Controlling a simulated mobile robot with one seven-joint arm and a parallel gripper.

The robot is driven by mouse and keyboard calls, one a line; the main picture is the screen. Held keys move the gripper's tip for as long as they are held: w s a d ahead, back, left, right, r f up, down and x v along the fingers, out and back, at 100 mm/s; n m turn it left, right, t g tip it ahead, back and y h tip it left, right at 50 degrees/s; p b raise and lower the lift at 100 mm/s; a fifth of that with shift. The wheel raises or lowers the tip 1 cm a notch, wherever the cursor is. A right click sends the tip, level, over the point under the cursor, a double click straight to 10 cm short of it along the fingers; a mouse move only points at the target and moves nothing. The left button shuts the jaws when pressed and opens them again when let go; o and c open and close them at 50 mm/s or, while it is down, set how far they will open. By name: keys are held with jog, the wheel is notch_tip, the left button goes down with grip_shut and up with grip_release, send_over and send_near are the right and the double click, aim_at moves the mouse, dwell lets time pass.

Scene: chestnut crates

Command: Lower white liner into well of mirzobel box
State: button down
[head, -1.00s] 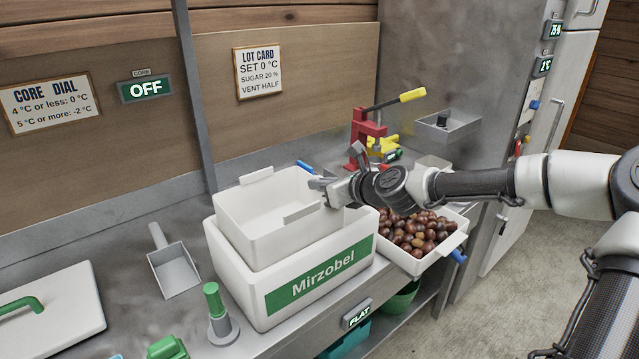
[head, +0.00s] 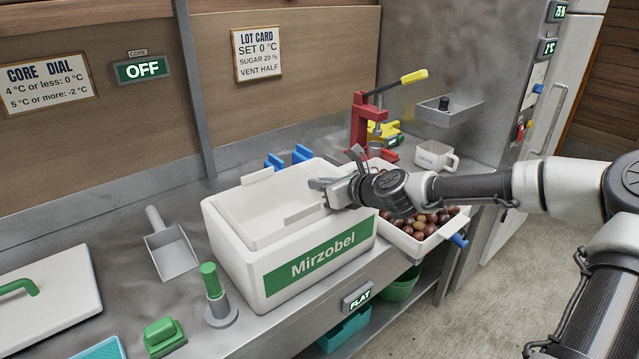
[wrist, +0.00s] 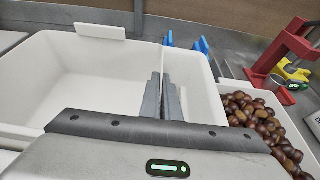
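The white Mirzobel box (head: 225,255), with a green label, stands on the steel counter. The white liner (head: 262,208) sits down inside its well, with its rim close to the box's rim and its two tabs standing up. The liner is empty and looks about level; its underside is hidden. My gripper (head: 320,190) is at the liner's right wall. In the wrist view, the two fingers (wrist: 166,98) pinch that wall of the liner (wrist: 90,88), one on each side.
A white crate of chestnuts (head: 410,245) stands right of the box. Behind are blue brackets (head: 290,157), a red press (head: 362,125) and a white mug (head: 436,156).

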jog(key=shift+s+f, duration=0.1)
jog(key=shift+f, duration=0.2)
jog(key=c, duration=1.9)
grip_release()
jog(key=shift+f, duration=0.15)
jog(key=shift+s, duration=0.1)
jog(key=p+v, duration=0.1)
jog(key=v, duration=0.4)
jog(key=p+v, duration=0.1)
jog(key=v, duration=0.5)
jog(key=r+p+v, duration=0.1)
jog(key=v, duration=0.5)
